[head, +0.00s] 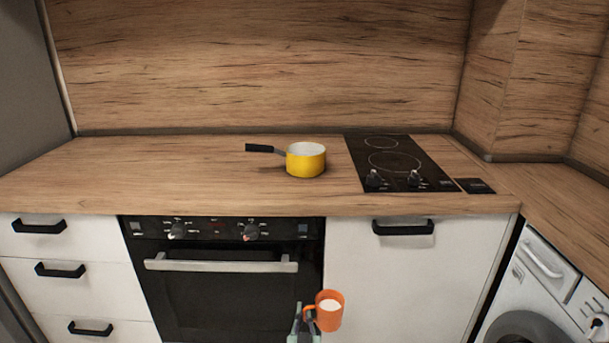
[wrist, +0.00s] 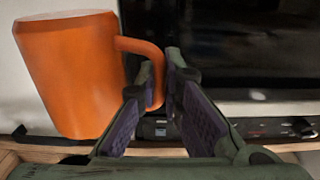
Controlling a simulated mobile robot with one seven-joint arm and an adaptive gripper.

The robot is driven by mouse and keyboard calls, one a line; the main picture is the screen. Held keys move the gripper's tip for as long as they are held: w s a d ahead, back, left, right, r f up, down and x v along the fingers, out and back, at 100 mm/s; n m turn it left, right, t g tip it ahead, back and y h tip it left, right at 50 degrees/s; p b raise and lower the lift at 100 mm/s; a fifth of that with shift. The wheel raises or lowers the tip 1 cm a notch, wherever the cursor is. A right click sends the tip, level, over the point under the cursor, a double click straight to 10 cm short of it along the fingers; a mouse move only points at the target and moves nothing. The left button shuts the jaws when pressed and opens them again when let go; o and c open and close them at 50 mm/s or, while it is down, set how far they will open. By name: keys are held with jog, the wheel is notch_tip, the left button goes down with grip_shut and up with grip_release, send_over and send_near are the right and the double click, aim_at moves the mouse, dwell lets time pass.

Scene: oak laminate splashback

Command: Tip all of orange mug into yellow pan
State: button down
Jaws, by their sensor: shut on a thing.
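The orange mug (head: 329,312) is in front of the cabinets at the bottom of the head view, upright, with white contents showing inside. My gripper (head: 308,316) is shut on the mug's handle, at the mug's left side. In the wrist view the mug (wrist: 75,72) fills the left, and my gripper's fingers (wrist: 158,95) close around the lower part of its handle. The yellow pan (head: 306,164) stands on the wooden counter, left of the hob, with its black handle pointing left. The pan's inside looks white. The mug is lower and nearer than the pan, well apart from it.
The wooden counter (head: 180,180) is clear left of the pan. A black hob (head: 398,163) with knobs lies to the pan's right. Below are an oven (head: 225,275) with a bar handle, drawers (head: 60,255) and a white cabinet door (head: 385,270). A washing machine (head: 540,285) stands at right.

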notch_tip(320, 180, up, 7)
jog(key=p, duration=0.5)
jog(key=shift+r+p, duration=0.2)
jog(key=shift+p, duration=0.1)
jog(key=shift+a+f+b, duration=0.1)
jog(key=shift+f+b, duration=0.2)
jog(key=shift+f, duration=0.05)
